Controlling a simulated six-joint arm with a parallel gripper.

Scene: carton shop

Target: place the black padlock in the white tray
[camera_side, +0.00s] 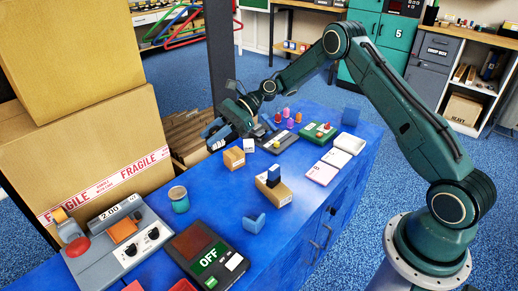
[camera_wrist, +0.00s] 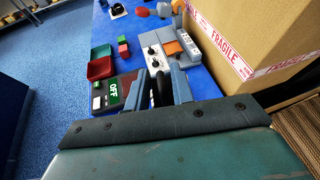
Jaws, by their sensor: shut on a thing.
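My gripper (camera_side: 216,137) hangs over the far left edge of the blue bench in the side view. In the wrist view its two grey-blue fingers (camera_wrist: 158,90) are closed on a dark upright piece, the black padlock (camera_wrist: 156,94), of which only a narrow part shows. The padlock cannot be made out clearly in the side view. A shallow white tray (camera_side: 349,143) lies at the right of the bench, well away from my gripper. A similar white tray (camera_side: 336,158) lies just in front of it.
A pink-and-white flat piece (camera_side: 322,174) lies before the trays. Large cartons (camera_side: 90,150) rise at left. An OFF display box (camera_side: 207,255) sits in front.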

